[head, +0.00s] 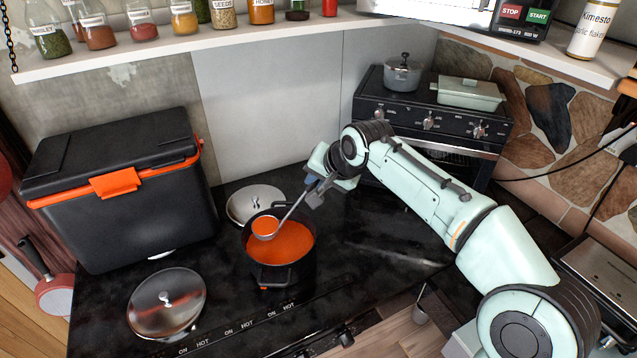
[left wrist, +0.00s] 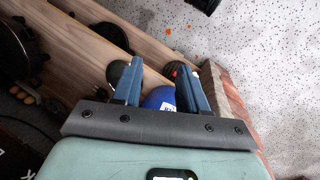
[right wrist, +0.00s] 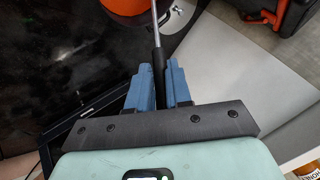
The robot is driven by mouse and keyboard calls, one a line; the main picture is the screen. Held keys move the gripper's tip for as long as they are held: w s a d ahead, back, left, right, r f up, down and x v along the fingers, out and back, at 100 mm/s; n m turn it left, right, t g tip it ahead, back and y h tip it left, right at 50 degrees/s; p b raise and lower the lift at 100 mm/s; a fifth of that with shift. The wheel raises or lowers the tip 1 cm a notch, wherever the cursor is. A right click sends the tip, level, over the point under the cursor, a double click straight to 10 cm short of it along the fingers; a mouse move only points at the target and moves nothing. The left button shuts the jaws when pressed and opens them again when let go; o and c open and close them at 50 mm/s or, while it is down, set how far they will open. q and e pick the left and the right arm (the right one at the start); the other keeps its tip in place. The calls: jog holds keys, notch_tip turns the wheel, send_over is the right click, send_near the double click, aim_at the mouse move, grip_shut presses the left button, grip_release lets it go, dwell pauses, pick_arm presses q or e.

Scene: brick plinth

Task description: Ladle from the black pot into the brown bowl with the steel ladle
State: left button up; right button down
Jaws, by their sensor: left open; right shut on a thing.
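The black pot (head: 285,277) stands on the black hob and holds orange-red soup. The steel ladle (head: 291,208) is tilted, its bowl over the far left part of the pot and filled with the same soup. Whether its bowl touches the soup below is hard to tell. My right gripper (head: 318,188) is shut on the ladle's handle, up and to the right of the pot. In the right wrist view the handle (right wrist: 156,52) runs between the fingers (right wrist: 159,88). My left gripper (left wrist: 160,88) is open and empty, outside the head view. I see no brown bowl in any view.
A round pale grey dish or lid (head: 240,207) lies behind the pot. A glass lid (head: 160,318) lies at the front left. A black and orange cooler box (head: 130,220) stands left. A small oven (head: 400,118) stands at the back right. The worktop right of the pot is clear.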

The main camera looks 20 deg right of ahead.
notch_tip(320, 180, up, 5)
jog(key=shift+r, duration=0.1)
dwell(0.5)
dwell(0.4)
